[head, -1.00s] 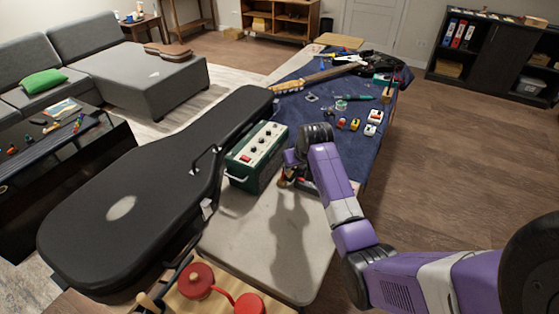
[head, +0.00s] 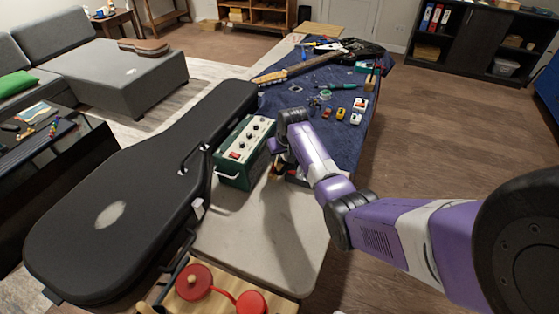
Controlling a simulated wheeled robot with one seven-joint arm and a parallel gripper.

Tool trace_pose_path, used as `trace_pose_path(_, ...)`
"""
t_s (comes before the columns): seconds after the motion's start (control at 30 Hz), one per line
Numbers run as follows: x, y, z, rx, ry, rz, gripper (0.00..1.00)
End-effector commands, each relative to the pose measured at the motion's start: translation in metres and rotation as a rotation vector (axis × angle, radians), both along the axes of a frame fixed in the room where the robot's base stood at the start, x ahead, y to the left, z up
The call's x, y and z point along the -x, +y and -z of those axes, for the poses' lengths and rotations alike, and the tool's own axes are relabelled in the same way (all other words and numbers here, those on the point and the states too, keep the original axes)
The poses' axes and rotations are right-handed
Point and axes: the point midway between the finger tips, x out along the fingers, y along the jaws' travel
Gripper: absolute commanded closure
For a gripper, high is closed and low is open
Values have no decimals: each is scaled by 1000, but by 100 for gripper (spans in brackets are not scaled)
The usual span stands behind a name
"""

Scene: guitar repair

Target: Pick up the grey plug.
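My gripper (head: 279,160) hangs at the end of my purple arm, just right of the green amplifier box and over the near edge of the blue cloth. My wrist partly covers it, and I cannot see whether its fingers are open or shut. I cannot make out the grey plug for certain. A small greyish item (head: 315,102) lies on the blue cloth (head: 340,140) beyond my wrist, too small to identify. Small red and dark things lie right under my gripper, mostly hidden.
The green amplifier (head: 244,150) stands close left of my gripper. A black guitar case (head: 120,200) fills the left. Small pedals (head: 357,118), tools and a guitar (head: 355,50) lie on the cloth. The pale tabletop (head: 290,235) is mostly bare.

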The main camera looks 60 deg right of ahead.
Motion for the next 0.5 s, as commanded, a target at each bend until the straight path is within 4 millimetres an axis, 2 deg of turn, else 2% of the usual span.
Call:
trace_pose_path(0.3, -1, -1, 3, 1, -1, 0, 62)
trace_pose_path(0.5, -1, -1, 3, 0, 0, 0, 100)
